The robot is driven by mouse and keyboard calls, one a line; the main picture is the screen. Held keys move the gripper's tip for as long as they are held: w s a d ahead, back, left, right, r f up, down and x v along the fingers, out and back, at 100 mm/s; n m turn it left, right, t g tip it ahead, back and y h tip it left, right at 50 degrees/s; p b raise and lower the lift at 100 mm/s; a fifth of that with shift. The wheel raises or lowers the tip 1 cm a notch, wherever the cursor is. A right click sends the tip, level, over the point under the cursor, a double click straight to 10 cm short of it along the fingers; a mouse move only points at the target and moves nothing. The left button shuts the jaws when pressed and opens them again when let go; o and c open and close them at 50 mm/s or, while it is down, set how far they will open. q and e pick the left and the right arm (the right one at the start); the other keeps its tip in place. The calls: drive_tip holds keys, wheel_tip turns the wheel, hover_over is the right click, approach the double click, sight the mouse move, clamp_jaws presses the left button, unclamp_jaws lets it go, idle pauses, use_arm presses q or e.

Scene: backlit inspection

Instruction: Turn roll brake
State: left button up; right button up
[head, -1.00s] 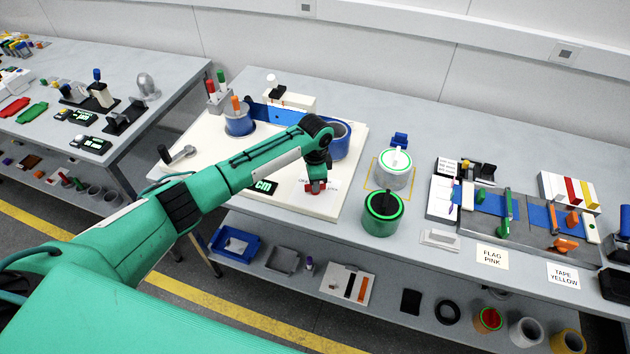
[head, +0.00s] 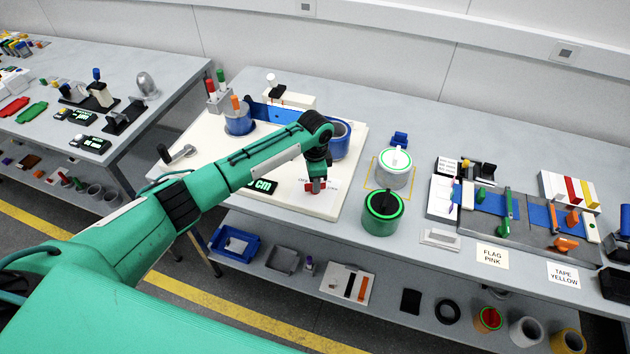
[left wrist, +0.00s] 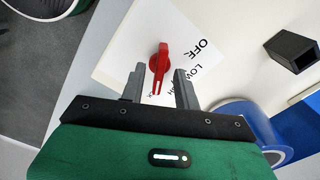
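The roll brake is a red knob (left wrist: 160,66) on a white label card with "OFF", "LOW" and partly hidden words. Its bar, with a pale line at one end, points toward my gripper, past "LOW", in the left wrist view. In the head view my left gripper (head: 317,183) is just above the knob.
A blue roll (head: 341,140) and blue strip (head: 280,115) lie behind my arm. A crank handle (head: 178,154) is at the board's left. Green (head: 382,213) and white (head: 393,170) canisters stand to the right. Bare table lies between board and canisters.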

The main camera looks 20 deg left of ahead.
use_arm(q)
wheel_tip(320, 180, up, 13)
drive_tip(key=b, duration=0.3)
idle(0.4)
